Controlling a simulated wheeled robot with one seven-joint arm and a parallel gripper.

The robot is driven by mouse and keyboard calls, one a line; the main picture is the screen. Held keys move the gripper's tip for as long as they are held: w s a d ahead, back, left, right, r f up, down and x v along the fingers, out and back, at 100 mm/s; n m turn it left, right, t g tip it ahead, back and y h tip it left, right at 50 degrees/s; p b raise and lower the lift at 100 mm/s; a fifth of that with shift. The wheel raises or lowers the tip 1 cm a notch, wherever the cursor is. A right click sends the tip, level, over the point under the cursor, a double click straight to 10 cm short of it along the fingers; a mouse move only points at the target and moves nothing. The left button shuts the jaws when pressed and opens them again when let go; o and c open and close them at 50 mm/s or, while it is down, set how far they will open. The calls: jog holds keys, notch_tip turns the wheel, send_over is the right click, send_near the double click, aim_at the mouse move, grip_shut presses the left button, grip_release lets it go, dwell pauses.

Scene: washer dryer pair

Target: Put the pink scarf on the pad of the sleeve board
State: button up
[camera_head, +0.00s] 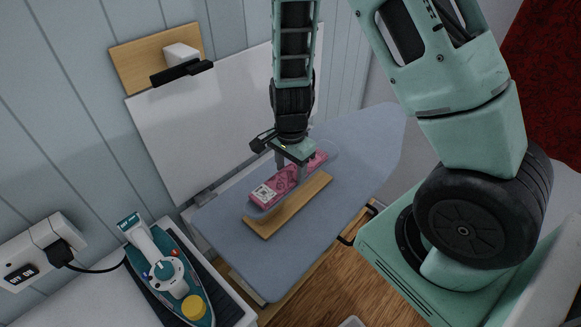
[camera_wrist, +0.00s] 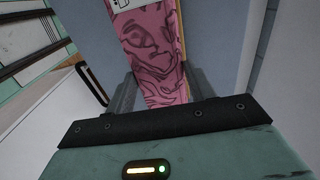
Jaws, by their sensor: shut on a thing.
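The pink scarf (camera_head: 284,184) is a folded, dark-patterned bundle with a white label at its near end. My gripper (camera_head: 291,172) points down and is shut on the scarf across its middle. In the wrist view the scarf (camera_wrist: 152,50) sits between my two fingers (camera_wrist: 155,90). The sleeve board's pale blue-grey pad (camera_head: 254,211) is directly under the scarf, lined up along its length. I cannot tell whether the scarf touches the pad or hangs just above it. The sleeve board's wooden base (camera_head: 300,208) shows below the pad.
The sleeve board stands on a large blue ironing board (camera_head: 365,140). A teal iron (camera_head: 165,265) stands at the lower left, near a wall socket (camera_head: 40,250) with a plugged-in cord. A white panel (camera_head: 205,130) is behind the board. The ironing board's far right end is clear.

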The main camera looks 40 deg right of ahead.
jog(key=shift+f, duration=0.25)
jog(key=o, duration=1.1)
jog(key=shift+r, duration=0.1)
notch_tip(320, 180, up, 17)
jog(key=s+a+f+n+b, duration=0.1)
jog(key=s+a+n, duration=0.5)
jog(key=n, duration=0.2)
jog(key=s+a+f+n+b, duration=0.1)
jog(key=s+a+n+b, duration=0.1)
jog(key=s+a+n, duration=0.4)
jog(key=s+a+f+n+b, duration=0.1)
jog(key=s+a+n+b, duration=0.1)
jog(key=s+a+n, duration=0.4)
jog(key=shift+s+n+y, duration=0.15)
jog(key=shift+s+n, duration=0.1)
jog(key=shift+n, duration=0.65)
jog(key=shift+s+n+y, duration=0.15)
jog(key=shift+s+n, duration=0.05)
jog(key=shift+n, duration=0.7)
